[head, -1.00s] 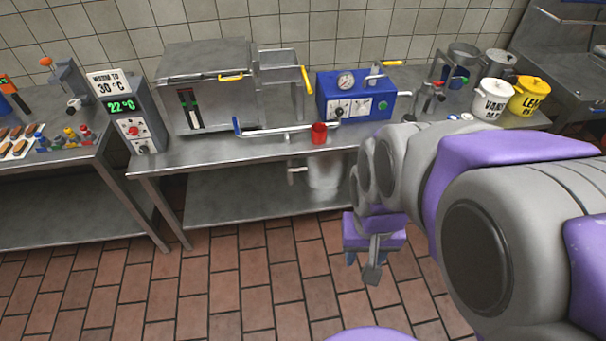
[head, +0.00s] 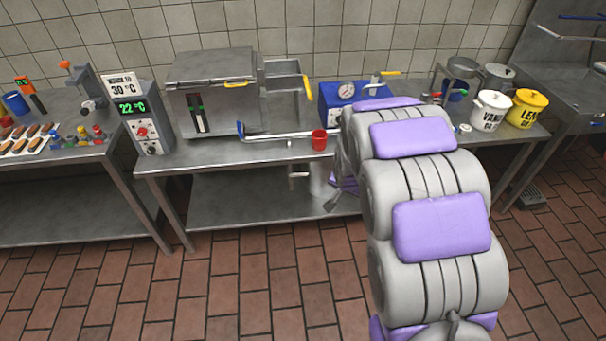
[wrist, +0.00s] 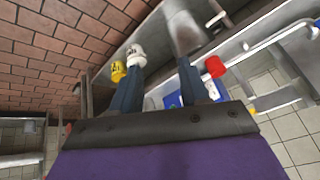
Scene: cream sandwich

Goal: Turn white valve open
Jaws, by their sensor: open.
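I cannot pick out a white valve for sure. A pale lever-like fitting (head: 298,175) sticks out left of a grey cylinder (head: 318,182) under the front edge of the middle steel bench (head: 210,157). My gripper (head: 333,203) hangs low beside that cylinder, mostly hidden behind my arm in the head view. In the wrist view my gripper (wrist: 159,72) has its two dark blue fingers spread apart with nothing between them. I cannot tell whether it touches anything.
A blue gauge box (head: 335,92), white pot (head: 490,110) and yellow pot (head: 527,108) stand on the bench. Open tiled floor (head: 270,290) lies in front.

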